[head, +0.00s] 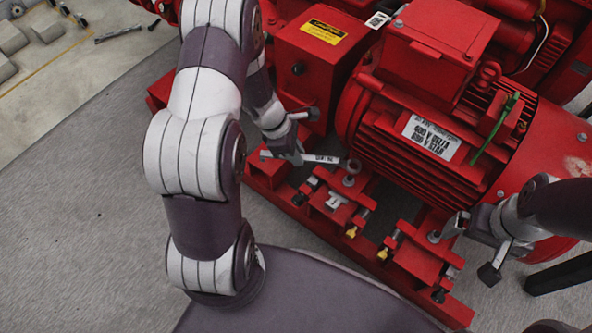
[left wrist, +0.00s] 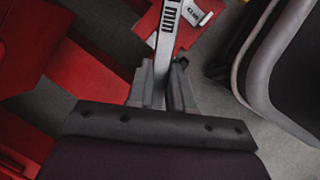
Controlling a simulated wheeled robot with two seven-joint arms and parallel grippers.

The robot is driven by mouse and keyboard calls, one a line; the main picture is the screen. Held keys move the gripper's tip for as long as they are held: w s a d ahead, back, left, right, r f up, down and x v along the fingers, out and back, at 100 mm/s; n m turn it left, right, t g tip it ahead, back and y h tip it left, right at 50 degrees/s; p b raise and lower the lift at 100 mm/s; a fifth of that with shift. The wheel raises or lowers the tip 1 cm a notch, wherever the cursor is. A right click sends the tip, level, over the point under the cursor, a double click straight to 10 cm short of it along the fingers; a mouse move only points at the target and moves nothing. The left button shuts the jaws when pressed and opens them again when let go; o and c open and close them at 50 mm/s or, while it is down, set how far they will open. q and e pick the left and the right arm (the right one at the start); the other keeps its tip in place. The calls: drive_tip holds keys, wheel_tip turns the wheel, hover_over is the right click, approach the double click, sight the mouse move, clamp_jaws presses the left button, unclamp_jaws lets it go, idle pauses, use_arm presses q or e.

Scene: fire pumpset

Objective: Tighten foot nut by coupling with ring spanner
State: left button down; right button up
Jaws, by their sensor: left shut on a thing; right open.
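A steel ring spanner (head: 322,158) is held in my left gripper (head: 294,155), whose jaws are shut on its handle. The spanner also shows in the left wrist view (left wrist: 165,45), running upward from between the fingers (left wrist: 161,85). My right gripper (head: 456,226) is open beside another foot nut (head: 434,237), near the motor's right front foot.
A red base frame (head: 265,178) runs under the motor, with several yellow-tipped and dark bolts along its front edge. A red box with a yellow label (head: 323,31) stands behind my left gripper. Loose tools and grey blocks lie at the top left. Grey floor at left is clear.

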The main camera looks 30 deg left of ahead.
idle(0.4)
use_arm(q)
drive_tip(key=shift+f+b, duration=1.8)
drive_tip(key=shift+f, duration=0.8)
drive_tip(key=shift+f+b, duration=1.1)
drive_tip(key=shift+f, duration=0.25)
drive_tip(key=shift+r, duration=0.1)
drive_tip(key=shift+w+a+m+g+p, duration=0.15)
drive_tip(key=shift+w+m+g+p, duration=0.1)
drive_tip(key=shift+w+m+p, duration=0.6)
drive_tip(key=shift+w+a+m+g+p, duration=0.25)
drive_tip(key=shift+w+m+p, duration=0.3)
drive_tip(key=shift+w+p, duration=0.5)
drive_tip(key=shift+w+a+m+g+p, duration=0.1)
drive_tip(key=shift+w+m+g+p, duration=0.2)
drive_tip(key=shift+w+m+p, duration=0.5)
